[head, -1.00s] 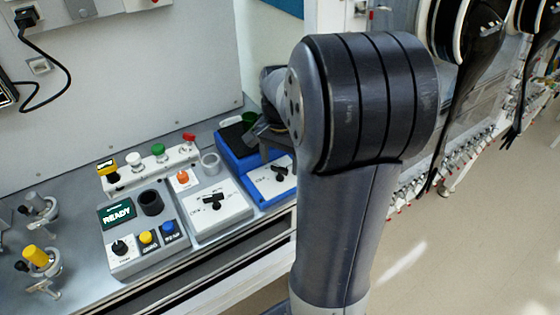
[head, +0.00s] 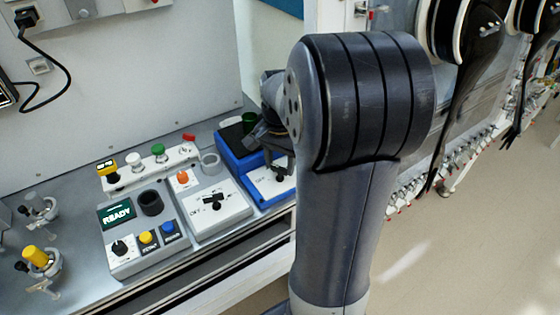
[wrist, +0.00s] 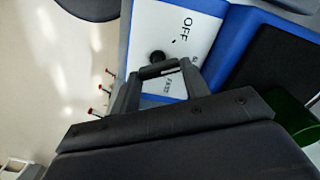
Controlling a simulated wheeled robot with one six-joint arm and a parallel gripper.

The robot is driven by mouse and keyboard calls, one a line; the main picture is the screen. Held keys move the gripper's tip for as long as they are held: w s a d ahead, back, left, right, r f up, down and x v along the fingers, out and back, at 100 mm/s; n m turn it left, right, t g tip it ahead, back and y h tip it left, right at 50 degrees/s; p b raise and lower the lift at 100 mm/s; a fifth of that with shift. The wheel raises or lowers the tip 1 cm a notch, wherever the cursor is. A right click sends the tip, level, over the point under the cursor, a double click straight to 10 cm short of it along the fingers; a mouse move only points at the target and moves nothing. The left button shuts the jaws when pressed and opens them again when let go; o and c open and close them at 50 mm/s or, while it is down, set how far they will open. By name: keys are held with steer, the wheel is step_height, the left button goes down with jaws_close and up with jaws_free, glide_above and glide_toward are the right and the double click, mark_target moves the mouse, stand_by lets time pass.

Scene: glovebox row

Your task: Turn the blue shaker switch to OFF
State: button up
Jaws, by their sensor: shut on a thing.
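The blue shaker (head: 229,163) is at the right end of the bench, with a white panel and a black switch. In the wrist view its white panel (wrist: 160,22) shows OFF at the top and other labels lower down, partly covered. The black switch (wrist: 157,57) shows beside my fingertips, with its handle between them. My gripper (wrist: 160,72) is shut on this switch handle. In the head view my gripper (head: 279,156) is over the shaker's panel and partly hides the switch. Which label the handle points to is unclear.
A grey device with a similar black switch (head: 214,201) stands left of the shaker. A READY box (head: 118,213) with buttons is farther left. A green cup (head: 250,119) stands behind the shaker. Open floor lies to the right.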

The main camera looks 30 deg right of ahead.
steer(key=shift+n, duration=0.3)
steer(key=shift+a+n+p, duration=0.1)
steer(key=shift+n+p, duration=0.65)
steer(key=shift+n, duration=1.95)
steer(key=shift+w, duration=0.1)
steer(key=o, duration=1)
step_height(320, 180, up, 11)
steer(key=shift+f, duration=0.1)
step_height(320, 180, down, 11)
steer(key=shift+r, duration=0.1)
